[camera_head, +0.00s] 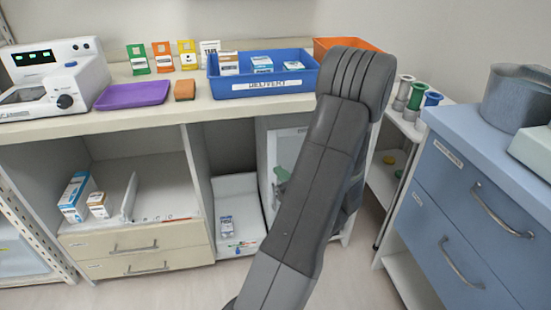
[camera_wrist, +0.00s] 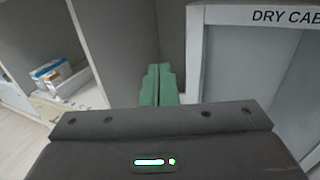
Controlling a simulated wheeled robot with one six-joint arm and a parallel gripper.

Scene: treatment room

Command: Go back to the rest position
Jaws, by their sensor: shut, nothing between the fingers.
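My gripper shows in the wrist view (camera_wrist: 158,85), its green fingers together with nothing between them. It is in front of a dark upright panel, with a grey-framed cabinet (camera_wrist: 250,18) marked "DRY CAB" to its right. In the head view my arm rises through the middle and bends over at the top.
A blue bin (camera_head: 262,86) with boxes, a purple tray (camera_head: 133,95) and a white device (camera_head: 50,80) stand on the counter. A blue drawer cabinet (camera_head: 465,215) stands close on the right. Boxes (camera_head: 76,197) lie in the lower left shelf. Some floor shows in front.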

